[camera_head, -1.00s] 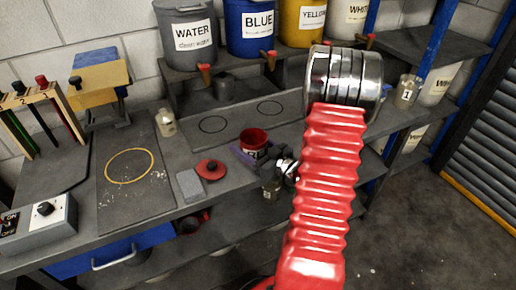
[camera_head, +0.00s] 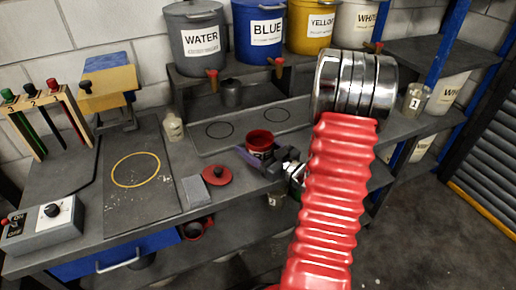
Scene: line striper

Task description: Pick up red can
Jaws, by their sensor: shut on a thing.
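A red lid (camera_head: 217,175) lies on the bench to the left of the can.
My red ribbed arm sleeve hides much of the right side. A grey block (camera_head: 195,191) lies left of the lid. Labelled buckets (camera_head: 258,32) stand on the shelf above. A small bottle (camera_head: 173,127) stands to the left.

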